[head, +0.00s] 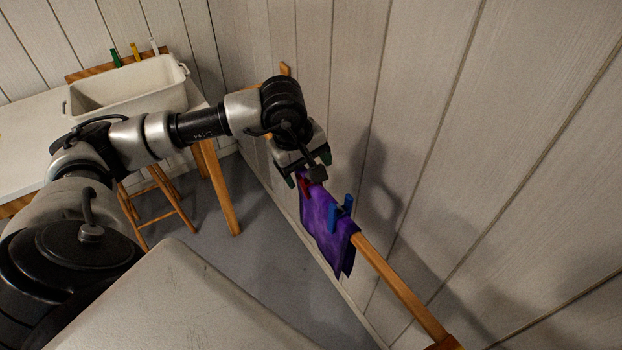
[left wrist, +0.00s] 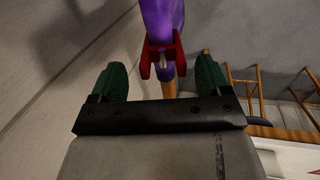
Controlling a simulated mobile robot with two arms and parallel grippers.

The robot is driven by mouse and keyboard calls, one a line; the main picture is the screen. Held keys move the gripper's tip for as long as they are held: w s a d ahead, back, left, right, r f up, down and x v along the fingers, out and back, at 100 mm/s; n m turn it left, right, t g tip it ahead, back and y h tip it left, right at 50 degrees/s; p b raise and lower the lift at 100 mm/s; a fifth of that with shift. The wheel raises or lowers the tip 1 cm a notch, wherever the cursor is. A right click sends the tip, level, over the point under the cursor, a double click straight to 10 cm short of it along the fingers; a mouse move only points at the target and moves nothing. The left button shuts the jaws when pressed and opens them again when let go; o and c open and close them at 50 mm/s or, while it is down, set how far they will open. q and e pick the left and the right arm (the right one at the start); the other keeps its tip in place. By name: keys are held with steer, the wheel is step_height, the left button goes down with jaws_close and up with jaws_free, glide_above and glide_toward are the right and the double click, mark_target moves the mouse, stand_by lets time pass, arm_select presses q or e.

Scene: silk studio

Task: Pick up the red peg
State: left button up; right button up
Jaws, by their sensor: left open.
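The red peg (head: 304,187) is clipped on the purple cloth (head: 325,222), which hangs over a wooden rail (head: 400,287). In the left wrist view the red peg (left wrist: 162,57) shows ahead of the fingertips, between their lines, with the purple cloth (left wrist: 161,18) behind it. My left gripper (head: 308,170) is open just above the peg in the head view, and its two green fingertips (left wrist: 154,80) stand apart on either side. I cannot tell whether a finger touches the peg. The gripper partly hides the peg in the head view. My right gripper is not in view.
A blue peg (head: 341,214) is clipped on the same cloth, close to the red one. The panelled wall (head: 420,120) runs close behind the rail. A white tub (head: 130,88) stands on a table at the left, with green, yellow and white pegs behind it.

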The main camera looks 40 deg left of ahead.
mark_target(309, 179)
arm_select(q)
steer(key=x, duration=0.3)
steer(key=shift+s+d+f, duration=0.1)
steer(key=shift+s+f, duration=0.05)
steer(key=shift+f, duration=0.4)
steer(key=c, duration=1)
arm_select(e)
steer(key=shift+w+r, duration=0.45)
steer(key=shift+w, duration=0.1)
arm_select(q)
steer(key=shift+r+p, duration=0.1)
steer(key=shift+p, duration=0.2)
